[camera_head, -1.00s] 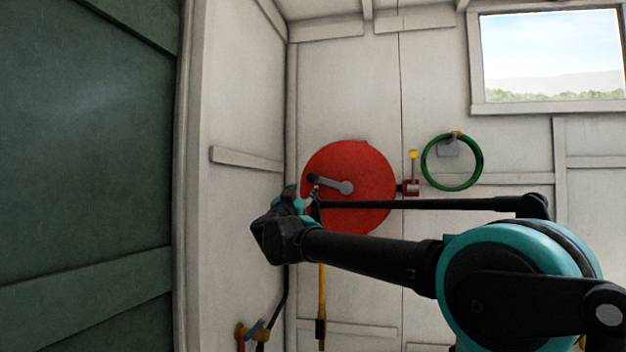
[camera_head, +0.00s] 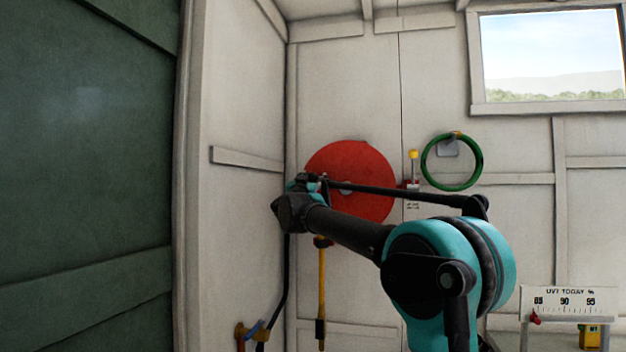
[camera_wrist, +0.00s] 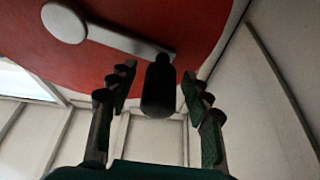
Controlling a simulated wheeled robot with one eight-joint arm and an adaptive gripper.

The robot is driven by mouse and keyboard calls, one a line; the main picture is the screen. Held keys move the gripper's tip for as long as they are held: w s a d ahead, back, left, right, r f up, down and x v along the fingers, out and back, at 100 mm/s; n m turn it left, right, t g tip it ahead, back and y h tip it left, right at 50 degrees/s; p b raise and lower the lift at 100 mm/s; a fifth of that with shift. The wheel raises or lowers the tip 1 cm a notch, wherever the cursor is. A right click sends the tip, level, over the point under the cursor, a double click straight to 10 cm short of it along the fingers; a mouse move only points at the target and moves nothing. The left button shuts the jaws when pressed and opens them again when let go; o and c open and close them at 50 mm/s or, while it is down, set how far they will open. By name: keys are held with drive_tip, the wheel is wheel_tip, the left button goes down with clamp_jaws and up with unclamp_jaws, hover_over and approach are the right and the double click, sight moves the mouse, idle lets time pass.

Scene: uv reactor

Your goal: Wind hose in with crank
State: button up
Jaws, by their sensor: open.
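The red hose reel (camera_head: 362,165) is a round disc on the white back wall, partly hidden by my arm in the head view. In the wrist view its red face (camera_wrist: 150,25) fills the top. The grey crank arm (camera_wrist: 115,36) runs from a round hub to a black crank handle (camera_wrist: 159,85). My gripper (camera_wrist: 158,80) is open, with one finger on each side of the handle and gaps showing on both sides. In the head view my gripper (camera_head: 318,182) is in front of the reel's left part, largely hidden by my wrist.
A yellow-knobbed lever (camera_head: 413,156) and a coiled green hose (camera_head: 452,162) are on the wall right of the reel. A dark pipe with a valve (camera_head: 250,332) is at lower left. A UVT scale board (camera_head: 568,302) stands at lower right.

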drive_tip(key=shift+c, duration=0.6)
clamp_jaws()
drive_tip(key=shift+s+d+r+m+g+h, duration=0.1)
drive_tip(key=shift+d+r+m+g+h, duration=0.1)
drive_tip(key=shift+r+m+h, duration=0.35)
drive_tip(key=shift+d+r+m+g+h, duration=0.15)
drive_tip(key=shift+r+m, duration=0.2)
drive_tip(key=shift+m, duration=0.5)
drive_tip(key=d+r+m+g+h, duration=0.1)
drive_tip(key=d+m, duration=0.1)
drive_tip(key=m, duration=0.2)
drive_tip(key=s+d+r+m+g+h, duration=0.1)
drive_tip(key=d+r+m+g, duration=0.1)
drive_tip(key=m, duration=0.2)
drive_tip(key=s+d+r+m+g+h, duration=0.1)
drive_tip(key=d+r+m, duration=0.1)
drive_tip(key=m, duration=0.1)
drive_tip(key=shift+d+r+m, duration=0.2)
drive_tip(key=shift+r+m, duration=0.05)
drive_tip(key=shift+m, duration=0.15)
drive_tip(key=d+m, duration=0.1)
drive_tip(key=s+d+m+g, duration=0.1)
drive_tip(key=shift+d+r+m+g, duration=0.2)
drive_tip(key=shift+m+g, duration=0.05)
drive_tip(key=shift+m, duration=0.15)
drive_tip(key=shift+s+d+m, duration=0.1)
drive_tip(key=shift+d+m, duration=0.4)
drive_tip(key=shift+m, duration=0.1)
